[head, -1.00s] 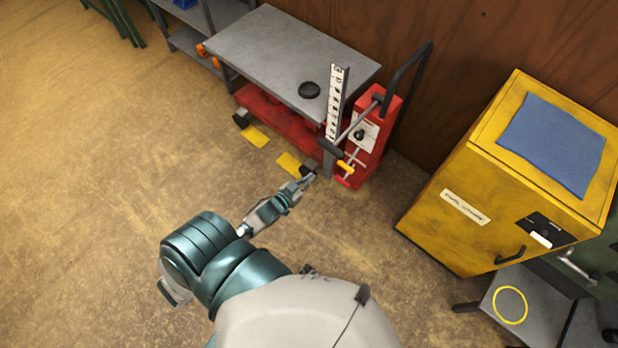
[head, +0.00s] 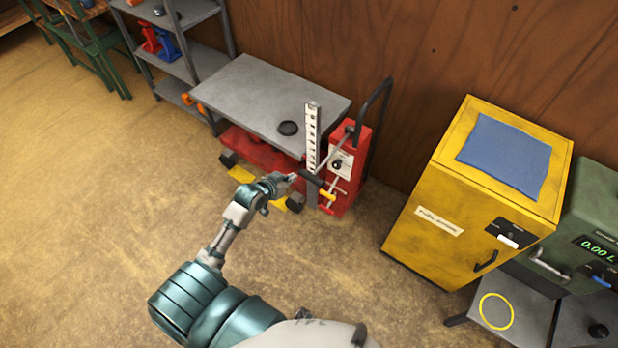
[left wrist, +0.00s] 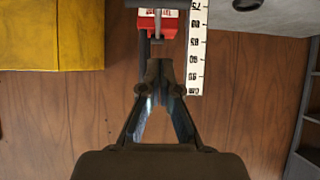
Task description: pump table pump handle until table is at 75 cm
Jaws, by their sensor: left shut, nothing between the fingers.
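The lift table has a grey top (head: 265,85) over a red base (head: 262,150). A white height scale (head: 312,130) stands at its right front corner; in the left wrist view the scale (left wrist: 197,50) appears upside down. Beside it is the red pump column (head: 345,185), also in the left wrist view (left wrist: 158,25). The pump handle (head: 312,179) slants down toward me and ends in a dark crosswise grip. My left gripper (head: 292,178) is shut and empty, just left of that grip; contact cannot be told. Its fingers (left wrist: 159,70) show closed in the left wrist view. My right gripper is out of view.
A small yellow-tipped lever (head: 328,195) sits below the handle. A black disc (head: 288,128) lies on the tabletop. A yellow cabinet (head: 440,220) stands right, grey shelves (head: 190,70) at back left. The floor at left is clear.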

